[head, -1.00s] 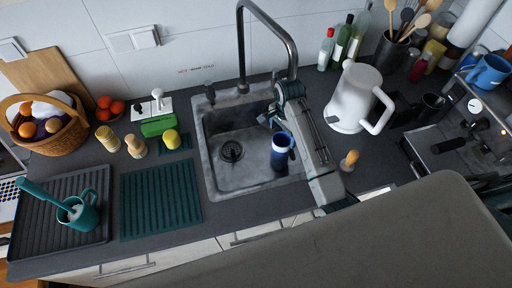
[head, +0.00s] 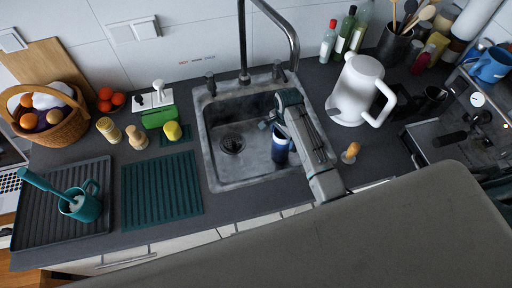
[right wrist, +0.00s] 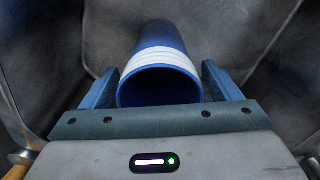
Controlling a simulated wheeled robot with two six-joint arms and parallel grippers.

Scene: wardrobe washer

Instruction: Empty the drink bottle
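The drink bottle (head: 281,147) is blue with a white band and is inside the grey sink basin (head: 209,172) at its right side. In the right wrist view the bottle (right wrist: 160,58) lies between the two fingers, its round dark open end facing the camera. My right gripper (head: 276,122) reaches into the sink from the right. Whether liquid is inside the bottle cannot be seen. My left gripper is not in view.
A tall faucet (head: 242,40) arches behind the sink. A green mat (head: 160,190) and a dark drying tray (head: 45,222) with a teal mug (head: 86,207) lie left.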

